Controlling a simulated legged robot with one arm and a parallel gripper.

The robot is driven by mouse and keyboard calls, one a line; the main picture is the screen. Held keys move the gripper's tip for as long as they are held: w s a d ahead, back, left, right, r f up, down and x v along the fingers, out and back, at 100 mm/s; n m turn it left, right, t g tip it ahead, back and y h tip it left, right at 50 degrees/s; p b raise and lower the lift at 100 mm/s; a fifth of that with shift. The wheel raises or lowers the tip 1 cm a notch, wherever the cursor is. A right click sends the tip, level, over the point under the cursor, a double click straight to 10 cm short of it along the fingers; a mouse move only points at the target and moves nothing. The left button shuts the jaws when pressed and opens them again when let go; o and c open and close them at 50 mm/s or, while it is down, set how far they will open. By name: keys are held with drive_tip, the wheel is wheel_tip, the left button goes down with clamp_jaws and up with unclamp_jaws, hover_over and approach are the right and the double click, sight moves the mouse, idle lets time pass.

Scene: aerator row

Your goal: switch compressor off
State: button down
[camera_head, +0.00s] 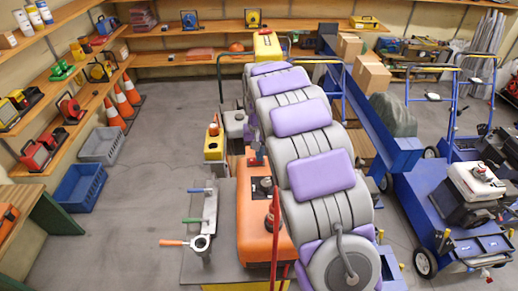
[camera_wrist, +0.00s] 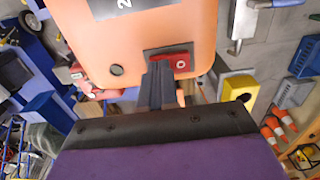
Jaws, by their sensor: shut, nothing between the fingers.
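My gripper (camera_wrist: 160,72) is shut and empty. The head view does not clearly show my gripper.
Blue trolleys (camera_head: 440,215) crowd the right. Blue and grey crates (camera_head: 80,187) and orange cones (camera_head: 115,115) stand at left. Open floor lies between.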

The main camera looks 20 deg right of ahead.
sight(254, 160)
idle(0.4)
drive_tip(key=shift+w+a+r+p, duration=0.1)
drive_tip(key=shift+a+r+p, duration=0.1)
drive_tip(key=shift+a, duration=0.2)
drive_tip(key=shift+w+a+r+p, duration=0.1)
drive_tip(key=shift+a+p, duration=0.1)
drive_tip(key=shift+a, duration=0.15)
wheel_tip(254, 160, up, 17)
drive_tip(key=p, duration=0.2)
drive_tip(key=shift+p, duration=0.35)
drive_tip(key=shift+r, duration=0.1)
